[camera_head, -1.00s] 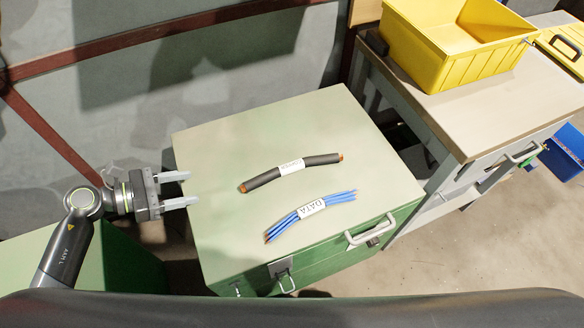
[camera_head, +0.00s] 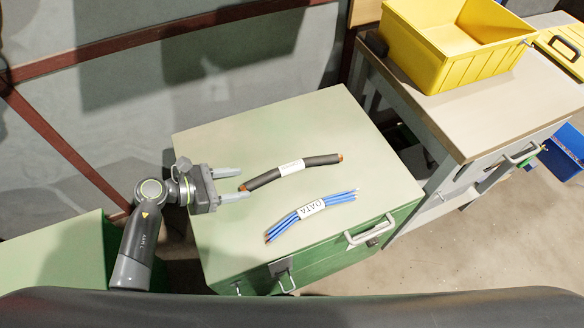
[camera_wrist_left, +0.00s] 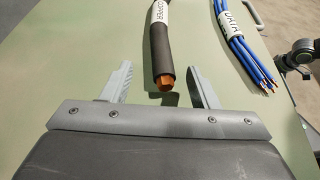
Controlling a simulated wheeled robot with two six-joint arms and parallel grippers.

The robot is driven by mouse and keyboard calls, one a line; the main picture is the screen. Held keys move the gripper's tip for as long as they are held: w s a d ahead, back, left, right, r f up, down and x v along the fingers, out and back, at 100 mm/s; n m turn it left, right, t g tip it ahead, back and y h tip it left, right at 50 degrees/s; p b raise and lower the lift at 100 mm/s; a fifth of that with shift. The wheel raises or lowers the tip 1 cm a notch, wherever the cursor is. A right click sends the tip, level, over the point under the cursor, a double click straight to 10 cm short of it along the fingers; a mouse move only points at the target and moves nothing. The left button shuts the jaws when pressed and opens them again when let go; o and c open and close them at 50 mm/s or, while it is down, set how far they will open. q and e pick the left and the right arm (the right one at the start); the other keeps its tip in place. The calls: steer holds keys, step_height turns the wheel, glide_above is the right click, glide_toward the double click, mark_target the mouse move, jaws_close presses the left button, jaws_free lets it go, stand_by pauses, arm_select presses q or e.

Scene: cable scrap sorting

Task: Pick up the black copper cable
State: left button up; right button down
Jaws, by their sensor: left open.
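The black copper cable (camera_head: 320,160) lies on the green chest top, with a white label around its middle and orange copper at its ends. My left gripper (camera_head: 240,181) is open at the cable's left end. In the left wrist view the black cable (camera_wrist_left: 160,55) points its copper end between the two open fingers (camera_wrist_left: 163,82), and no finger seems shut on it. The label there is partly cut off at the top edge. My right gripper is not clearly seen in the head view.
A bundle of blue data cables (camera_head: 310,210) with a white label lies just in front of the black cable. The green chest (camera_head: 230,140) has free top surface behind it. A yellow bin (camera_head: 440,60) stands on a bench (camera_head: 460,120) at the right.

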mark_target(250, 182)
arm_select(q)
steer(key=x, duration=0.5)
steer(key=shift+s, duration=0.1)
steer(key=shift+r, duration=0.1)
jaws_close()
